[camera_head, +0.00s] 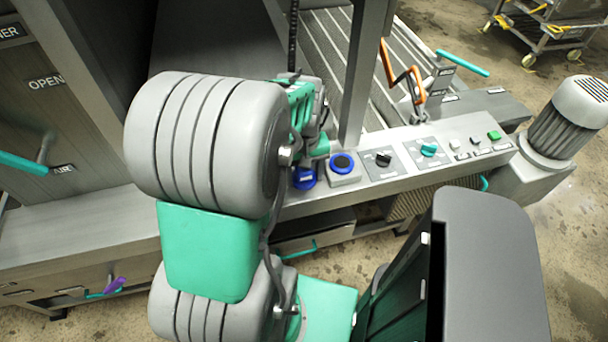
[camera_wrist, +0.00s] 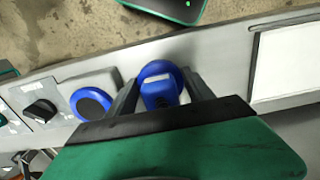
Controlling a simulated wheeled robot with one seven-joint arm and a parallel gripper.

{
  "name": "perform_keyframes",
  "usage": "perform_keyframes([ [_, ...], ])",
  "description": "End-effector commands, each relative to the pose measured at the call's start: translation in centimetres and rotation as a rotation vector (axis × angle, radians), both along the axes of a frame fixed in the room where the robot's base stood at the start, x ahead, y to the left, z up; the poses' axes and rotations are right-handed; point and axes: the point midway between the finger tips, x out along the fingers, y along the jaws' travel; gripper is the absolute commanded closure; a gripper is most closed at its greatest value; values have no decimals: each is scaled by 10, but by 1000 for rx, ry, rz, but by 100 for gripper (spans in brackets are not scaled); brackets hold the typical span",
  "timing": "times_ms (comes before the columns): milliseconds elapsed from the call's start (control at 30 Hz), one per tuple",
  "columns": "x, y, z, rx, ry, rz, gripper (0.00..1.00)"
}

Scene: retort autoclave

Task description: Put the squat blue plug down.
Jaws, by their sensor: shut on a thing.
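The squat blue plug (camera_wrist: 161,86) is between the two fingers of my gripper (camera_wrist: 162,92) in the wrist view. It has a round blue flange and a narrower blue body with a pale label. In the head view the blue plug (camera_head: 305,178) shows just below my arm's end, at the left part of the panel ledge. My gripper is shut on it. My own arm hides most of the gripper in the head view. Whether the plug touches the ledge cannot be told.
Right of the plug, in the head view, a blue round part sits on a grey square base (camera_head: 343,168). Beyond it are a black knob (camera_head: 383,159), a teal knob (camera_head: 429,150) and small buttons on the panel. An orange handle (camera_head: 405,84) and a metal post (camera_head: 362,70) rise behind.

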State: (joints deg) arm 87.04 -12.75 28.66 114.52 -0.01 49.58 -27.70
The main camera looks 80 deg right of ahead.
Motion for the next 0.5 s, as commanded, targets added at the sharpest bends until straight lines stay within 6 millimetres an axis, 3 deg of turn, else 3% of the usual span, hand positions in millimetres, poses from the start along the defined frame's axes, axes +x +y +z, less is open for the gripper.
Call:
perform_keyframes([
  [167,0,0,-3,0,0,0,100],
  [200,0,0,-4,0,0,0,39],
  [500,0,0,-2,0,0,0,18],
])
